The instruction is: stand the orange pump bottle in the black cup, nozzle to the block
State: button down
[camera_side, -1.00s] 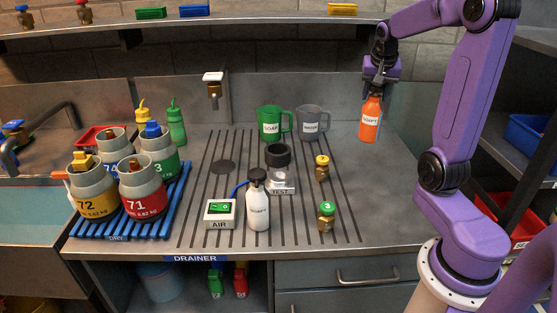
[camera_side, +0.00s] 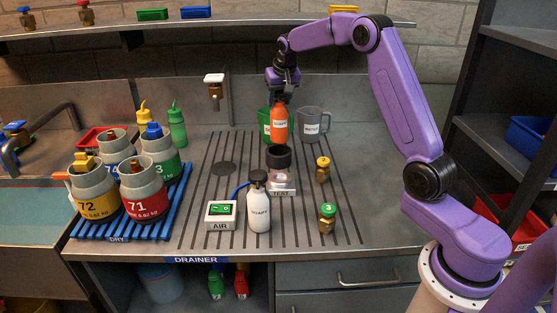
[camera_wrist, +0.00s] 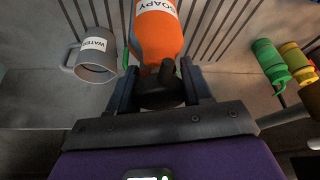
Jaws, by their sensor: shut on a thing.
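The orange pump bottle (camera_side: 279,124), labelled SOAPY, hangs upright from my gripper (camera_side: 281,92), which is shut on its dark pump head. In the wrist view the orange bottle (camera_wrist: 159,35) extends away from the fingers, with the black pump head (camera_wrist: 162,92) between them. In the side view the bottle's base appears just above the cup's rim; the exact depth is unclear. A white block marked AIR (camera_side: 221,214), with a green switch, sits left of the cup.
A white pump bottle (camera_side: 258,207) stands in front of the cup. A green jug (camera_side: 264,122) is partly hidden behind the orange bottle, with a grey WATER mug (camera_side: 314,123) beside it. Brass fittings (camera_side: 323,170) stand to the right. Several weighted canisters (camera_side: 142,195) fill the blue rack.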

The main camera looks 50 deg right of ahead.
aim_at(278, 121)
jog(key=shift+w+a+f, duration=0.15)
jog(key=shift+w+f, duration=0.05)
jog(key=shift+f, duration=3.95)
jog(key=shift+c, duration=2.4)
grip_release()
